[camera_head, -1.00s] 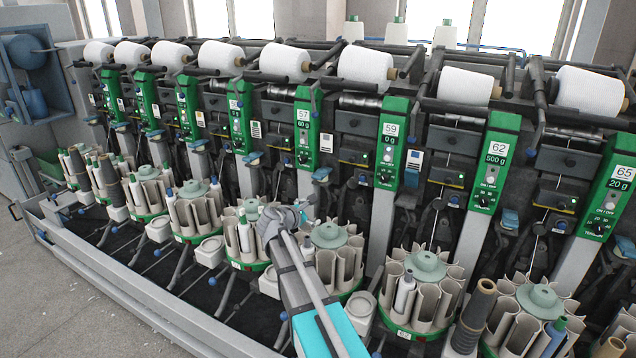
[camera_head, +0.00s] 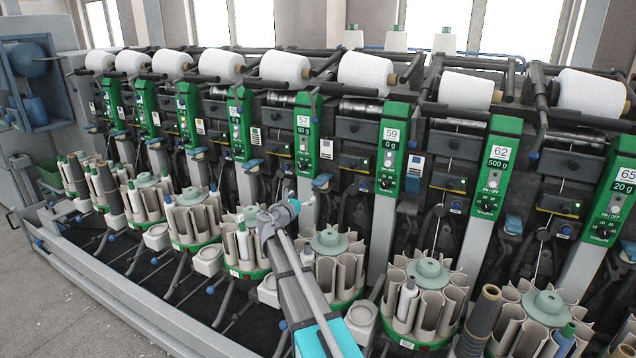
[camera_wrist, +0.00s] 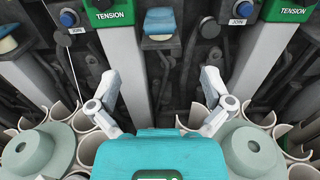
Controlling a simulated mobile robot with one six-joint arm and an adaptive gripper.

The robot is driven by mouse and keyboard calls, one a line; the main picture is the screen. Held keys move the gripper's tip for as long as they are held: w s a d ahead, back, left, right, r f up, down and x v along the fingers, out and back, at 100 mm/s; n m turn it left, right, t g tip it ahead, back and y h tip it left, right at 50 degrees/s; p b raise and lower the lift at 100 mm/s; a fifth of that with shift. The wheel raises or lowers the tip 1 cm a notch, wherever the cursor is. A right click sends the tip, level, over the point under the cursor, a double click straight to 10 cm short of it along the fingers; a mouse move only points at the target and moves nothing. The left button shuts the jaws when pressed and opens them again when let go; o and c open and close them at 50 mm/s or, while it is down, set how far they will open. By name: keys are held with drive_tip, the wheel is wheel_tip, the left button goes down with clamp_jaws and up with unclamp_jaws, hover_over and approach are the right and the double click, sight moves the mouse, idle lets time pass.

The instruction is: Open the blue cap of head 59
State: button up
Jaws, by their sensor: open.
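The green panel marked 59 (camera_head: 388,150) stands right of centre in the head view. A blue cap (camera_head: 321,181) sits between panels 57 and 59, left of panel 59. What appears to be the same cap shows at the top centre of the wrist view (camera_wrist: 161,20), lying on a pale grey block between two green TENSION panels. My gripper shows in the wrist view (camera_wrist: 161,82) with its two grey fingers spread wide and nothing between them. It is below and short of the cap, not touching it.
Round bobbin magazines with pale green hubs flank my gripper at left (camera_wrist: 30,155) and right (camera_wrist: 250,150). Grey uprights stand between the heads. A grey rail (camera_head: 110,300) runs along the machine's front.

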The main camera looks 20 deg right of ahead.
sight(317, 183)
drive_tip(key=x, duration=1.3)
drive_tip(key=shift+w+d, duration=0.2)
